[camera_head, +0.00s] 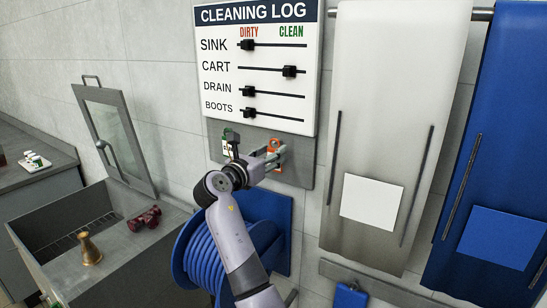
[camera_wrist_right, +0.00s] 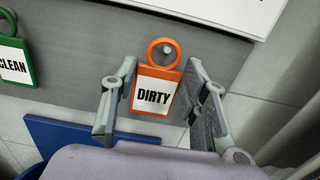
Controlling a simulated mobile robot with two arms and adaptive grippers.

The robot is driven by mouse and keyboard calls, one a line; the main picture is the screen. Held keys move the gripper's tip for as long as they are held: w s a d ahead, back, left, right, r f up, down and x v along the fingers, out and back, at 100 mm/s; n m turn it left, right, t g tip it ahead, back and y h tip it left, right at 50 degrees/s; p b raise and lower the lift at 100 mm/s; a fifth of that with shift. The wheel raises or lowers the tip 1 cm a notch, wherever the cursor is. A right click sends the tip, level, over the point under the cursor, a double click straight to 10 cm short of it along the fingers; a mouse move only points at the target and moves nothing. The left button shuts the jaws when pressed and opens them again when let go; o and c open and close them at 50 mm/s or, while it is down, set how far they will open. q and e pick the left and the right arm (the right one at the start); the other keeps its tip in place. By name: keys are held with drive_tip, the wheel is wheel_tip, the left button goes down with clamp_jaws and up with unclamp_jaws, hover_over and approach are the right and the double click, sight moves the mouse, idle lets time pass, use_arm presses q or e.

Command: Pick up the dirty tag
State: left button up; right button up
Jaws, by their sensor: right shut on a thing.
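The dirty tag (camera_wrist_right: 154,96) is an orange frame with a ring on top and a white label reading DIRTY. Its ring is around a peg on the grey wall strip in the right wrist view. In the head view the tag (camera_head: 273,146) shows partly behind my gripper. My right gripper (camera_wrist_right: 160,72) is shut on the tag, with one finger at each side edge. It also shows in the head view (camera_head: 272,156), reaching to the strip below the cleaning log. My left gripper is not in view.
A green clean tag (camera_wrist_right: 14,62) hangs left of the dirty tag. The cleaning log board (camera_head: 258,65) is just above. A blue hose reel (camera_head: 205,262) is below. White (camera_head: 395,120) and blue (camera_head: 505,130) aprons hang at right. A metal sink (camera_head: 110,235) is at left.

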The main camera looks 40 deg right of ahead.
drive_tip(key=b+v, duration=0.3)
drive_tip(key=v, duration=1.3)
drive_tip(key=shift+r+b, duration=0.1)
drive_tip(key=shift+b, duration=0.3)
drive_tip(key=shift+c, duration=0.4)
drive_tip(key=shift+s+a, duration=0.15)
drive_tip(key=shift+a, duration=0.15)
